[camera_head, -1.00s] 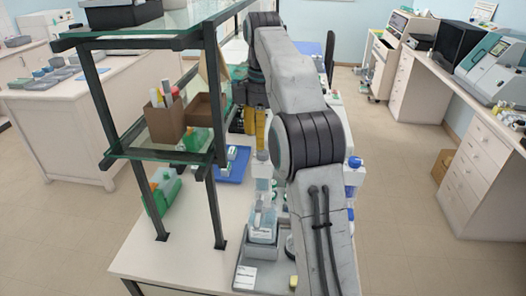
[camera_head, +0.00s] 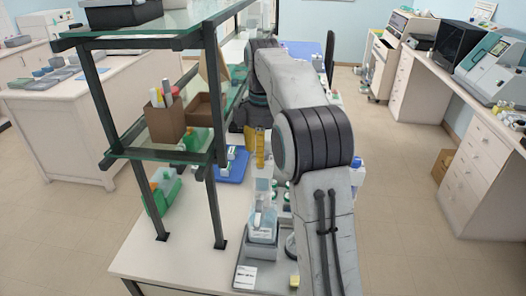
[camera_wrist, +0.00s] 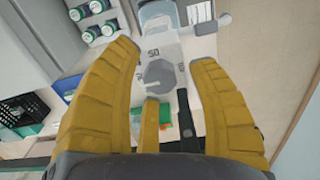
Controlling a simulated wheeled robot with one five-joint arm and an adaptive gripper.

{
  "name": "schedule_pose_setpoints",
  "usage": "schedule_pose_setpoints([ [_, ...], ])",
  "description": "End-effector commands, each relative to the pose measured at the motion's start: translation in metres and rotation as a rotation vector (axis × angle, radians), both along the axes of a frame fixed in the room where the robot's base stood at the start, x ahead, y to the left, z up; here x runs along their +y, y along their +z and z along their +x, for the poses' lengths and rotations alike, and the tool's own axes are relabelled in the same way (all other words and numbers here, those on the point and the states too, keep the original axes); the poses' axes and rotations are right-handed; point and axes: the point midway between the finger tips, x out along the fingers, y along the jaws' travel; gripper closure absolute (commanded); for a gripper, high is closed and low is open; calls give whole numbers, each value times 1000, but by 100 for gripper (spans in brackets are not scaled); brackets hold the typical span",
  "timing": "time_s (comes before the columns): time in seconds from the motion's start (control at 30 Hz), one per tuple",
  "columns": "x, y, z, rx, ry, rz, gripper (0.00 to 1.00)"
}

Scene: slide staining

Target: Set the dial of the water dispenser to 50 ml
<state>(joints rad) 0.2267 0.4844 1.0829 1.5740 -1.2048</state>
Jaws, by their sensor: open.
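In the wrist view, the water dispenser's pale front panel shows a grey, many-sided dial (camera_wrist: 160,75) with the number 50 printed just above it. Another marking at its left is partly hidden. My gripper (camera_wrist: 165,56) is open, with its yellow fingers on either side of the dial in the picture and nothing between them. I cannot tell whether either finger touches the dial. In the head view, the yellow fingers of my gripper (camera_head: 255,148) hang over the bench, left of my arm. The dispenser's dial cannot be made out there.
A glass shelf rack (camera_head: 160,148) with dark posts stands left of my arm. A blue tray (camera_head: 232,170) lies on the bench near my gripper, and a clear bottle (camera_head: 263,225) stands closer. In the wrist view, bottles with green bands (camera_wrist: 88,35) are at upper left.

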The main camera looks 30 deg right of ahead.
Motion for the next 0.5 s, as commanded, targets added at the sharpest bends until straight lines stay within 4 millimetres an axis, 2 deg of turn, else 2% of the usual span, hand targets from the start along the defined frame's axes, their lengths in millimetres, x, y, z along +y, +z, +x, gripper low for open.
schedule_pose_setpoints([
  [0.1, 0, 0, 0, 0, 0, 0, 44],
  [0.5, 0, 0, 0, 0, 0, 0, 79],
])
